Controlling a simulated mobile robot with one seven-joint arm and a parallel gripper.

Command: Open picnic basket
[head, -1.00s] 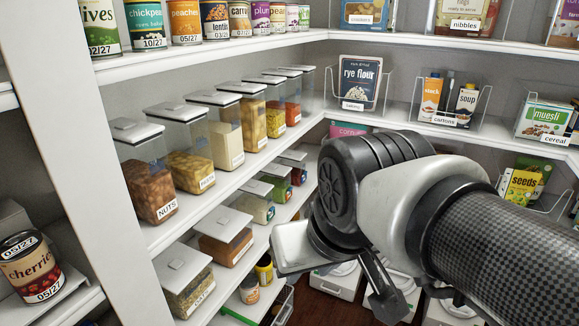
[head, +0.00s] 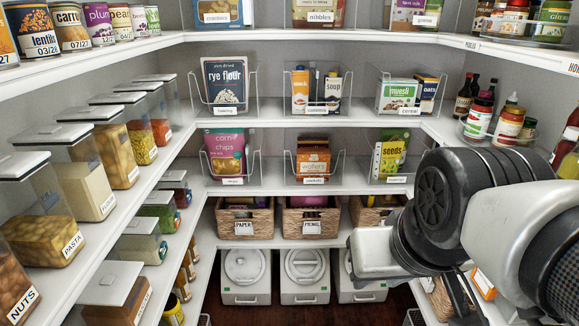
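The picnic basket (head: 309,211) is a brown wicker basket on the low shelf at the back. It has a white label whose small print seems to read PICNIC. It sits between the PAPER basket (head: 244,212) and a third wicker basket (head: 368,212), which my arm partly covers. It looks pushed in on its shelf, and its inside is in shadow. My gripper (head: 462,298) points down at the lower right, apart from the picnic basket and nearer to the camera. Its fingers are dark and partly hidden, so their opening is unclear.
White lidded bins (head: 305,272) stand under the baskets. Above them is a shelf with wafers (head: 313,158) and chips in clear holders. Clear food containers (head: 84,190) line the left shelves. Bottles and jars fill the right shelves. Dark floor is open in the middle.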

